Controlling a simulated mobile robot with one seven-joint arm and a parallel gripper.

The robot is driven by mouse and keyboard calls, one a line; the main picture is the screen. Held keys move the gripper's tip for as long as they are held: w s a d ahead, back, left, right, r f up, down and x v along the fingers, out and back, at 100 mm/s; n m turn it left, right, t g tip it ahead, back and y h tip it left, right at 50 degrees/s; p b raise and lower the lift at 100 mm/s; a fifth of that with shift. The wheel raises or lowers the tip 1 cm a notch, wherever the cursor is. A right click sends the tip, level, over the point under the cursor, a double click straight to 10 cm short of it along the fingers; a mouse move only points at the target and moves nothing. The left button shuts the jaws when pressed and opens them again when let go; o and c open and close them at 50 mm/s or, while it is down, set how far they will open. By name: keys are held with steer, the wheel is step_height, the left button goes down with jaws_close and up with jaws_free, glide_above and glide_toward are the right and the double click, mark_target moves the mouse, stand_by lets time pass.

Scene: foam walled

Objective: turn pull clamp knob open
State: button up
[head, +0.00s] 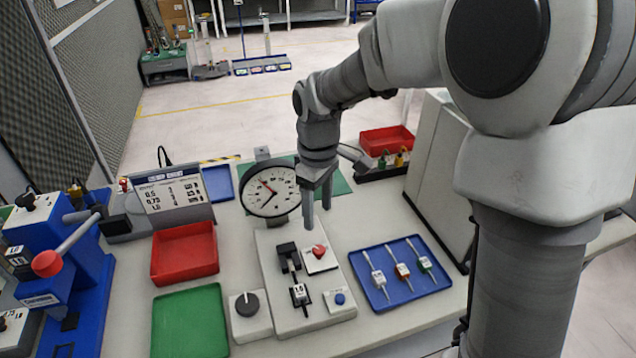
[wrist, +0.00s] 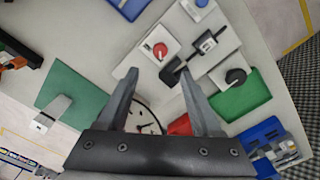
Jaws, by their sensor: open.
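A light grey fixture plate (head: 290,318) carries a red knob (head: 318,251) on a white square, black clamp parts (head: 288,258) and a blue button (head: 339,298). A black knob (head: 246,303) sits on a separate white box to the left. I cannot tell which knob is the pull clamp knob. My gripper (head: 317,215) is open and empty, pointing down above the plate's far end. In the wrist view, the red knob (wrist: 160,50) shows just beyond the gap between my fingertips (wrist: 158,74). The black clamp (wrist: 206,45) is right of it.
A round dial gauge (head: 270,188) stands close behind the plate, left of my gripper. A red tray (head: 184,254) and green tray (head: 189,322) lie to the left. A blue tray (head: 375,295) with several tools lies to the right. A display panel (head: 172,193) stands at back left.

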step_height(320, 180, up, 6)
steer(key=shift+f, duration=0.15)
stand_by(0.5)
steer(key=s+d+r+m+t, duration=0.2)
steer(key=s+d+m, duration=0.3)
steer(key=s, duration=0.4)
steer(key=s+d+r+m+t, duration=0.3)
steer(key=s+d+m, duration=0.3)
steer(key=s, duration=0.4)
steer(key=shift+d+r+t, duration=0.3)
steer(key=shift+d+r, duration=0.45)
steer(key=shift+r, duration=0.05)
steer(key=shift+w+a, duration=0.1)
